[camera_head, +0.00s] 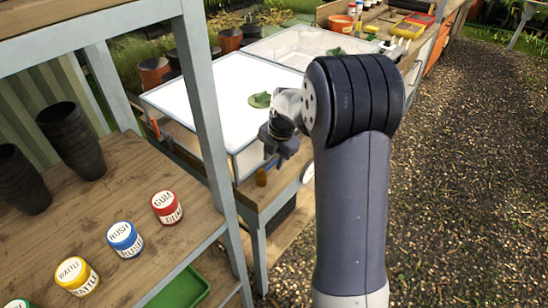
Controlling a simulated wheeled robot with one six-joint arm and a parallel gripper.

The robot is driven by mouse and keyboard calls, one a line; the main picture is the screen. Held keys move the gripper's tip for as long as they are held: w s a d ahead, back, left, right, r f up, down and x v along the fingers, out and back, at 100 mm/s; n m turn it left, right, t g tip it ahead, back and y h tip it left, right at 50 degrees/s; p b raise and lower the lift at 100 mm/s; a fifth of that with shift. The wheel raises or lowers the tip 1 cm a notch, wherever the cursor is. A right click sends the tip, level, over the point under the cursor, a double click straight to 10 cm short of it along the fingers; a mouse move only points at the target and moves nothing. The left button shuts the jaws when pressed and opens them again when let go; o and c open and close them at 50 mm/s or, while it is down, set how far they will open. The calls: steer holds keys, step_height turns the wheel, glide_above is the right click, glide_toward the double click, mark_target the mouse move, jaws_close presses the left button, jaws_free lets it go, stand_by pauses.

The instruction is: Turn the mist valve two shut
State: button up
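My arm rises through the middle of the view and bends left at its dark, ribbed joint. My gripper (280,160) points down in front of the near corner of a glass-sided box with a white top. Its fingers are small and dark, so I cannot tell whether they are open or shut. A small brass-coloured fitting (261,177) stands below and left of the fingers, on the bench edge. It may be a mist valve, but I see no label or number. A pale round thing (307,172) shows partly behind my arm. No handle position can be made out.
The white-topped box (205,92) carries a green leafy patch (260,100). A grey-framed wooden shelf (95,225) at left holds black pots (70,140) and labelled red (167,207), blue (124,239) and yellow (77,276) tins. A gravel path (470,170) lies clear at right.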

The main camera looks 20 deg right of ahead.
step_height(320, 180, up, 11)
steer(key=s+d, duration=0.1)
steer(key=shift+s+f, duration=0.2)
steer(key=shift+s, duration=0.15)
steer(key=shift+d, duration=0.1)
steer(key=f, duration=0.3)
steer(key=w+f, duration=0.1)
steer(key=f, duration=0.3)
steer(key=a+f, duration=0.1)
steer(key=f, duration=0.2)
steer(key=shift+w+a+f, duration=0.1)
steer(key=shift+w+f, duration=0.2)
steer(key=shift+w, duration=0.05)
steer(key=shift+f, duration=0.2)
steer(key=shift+s+r+m+p, duration=0.1)
steer(key=shift+r+m+p, duration=0.15)
steer(key=shift+m+p, duration=0.15)
steer(key=shift+s+d+m, duration=0.2)
steer(key=shift+s+m, duration=0.15)
steer(key=shift+m, duration=0.35)
stand_by(0.5)
